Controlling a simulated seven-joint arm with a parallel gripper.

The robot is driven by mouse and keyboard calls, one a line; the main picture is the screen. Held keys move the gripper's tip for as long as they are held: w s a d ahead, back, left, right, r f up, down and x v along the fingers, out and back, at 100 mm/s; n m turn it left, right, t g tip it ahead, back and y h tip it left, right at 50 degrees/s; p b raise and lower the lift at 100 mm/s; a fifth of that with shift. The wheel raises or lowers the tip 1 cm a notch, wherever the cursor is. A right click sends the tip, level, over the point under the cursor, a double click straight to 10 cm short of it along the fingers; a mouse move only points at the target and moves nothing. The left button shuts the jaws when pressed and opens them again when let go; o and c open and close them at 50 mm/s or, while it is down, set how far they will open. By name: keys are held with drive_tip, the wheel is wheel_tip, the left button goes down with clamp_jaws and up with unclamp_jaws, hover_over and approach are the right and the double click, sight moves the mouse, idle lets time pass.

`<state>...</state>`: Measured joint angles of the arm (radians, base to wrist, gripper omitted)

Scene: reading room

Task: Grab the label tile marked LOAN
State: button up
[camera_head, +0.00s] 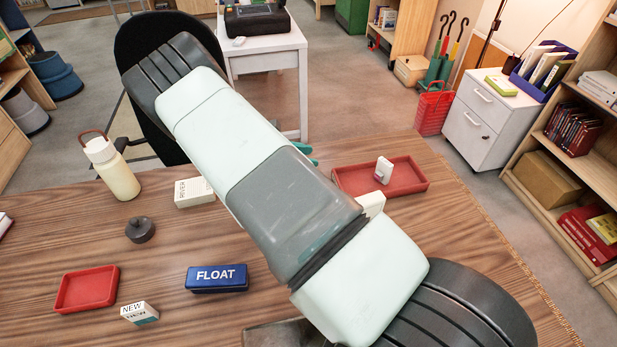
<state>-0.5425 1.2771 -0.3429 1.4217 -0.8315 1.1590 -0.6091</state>
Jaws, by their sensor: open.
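No tile in view shows a readable LOAN marking. A small white tile with a purple part (383,170) stands in the far red tray (408,188); I cannot read its marking. A pale block (371,203) shows just in front of that tray, partly hidden by my arm, with no lettering visible. A white tile with a teal lower band, marked NEW (133,310), sits on the table near the front left.
The wooden table (60,220) also holds an empty red tray (87,289), a blue FLOAT box (217,278), a dark round object (140,229), a white lettered box (194,192) and a cream bottle (113,168). A black chair (140,45) stands behind. The table's right part is clear.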

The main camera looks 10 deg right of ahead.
wheel_tip(320, 180, down, 5)
drive_tip(key=shift+r, duration=0.1)
drive_tip(key=shift+x, duration=1.45)
drive_tip(key=shift+r, duration=0.15)
drive_tip(key=shift+c, duration=0.5)
clamp_jaws()
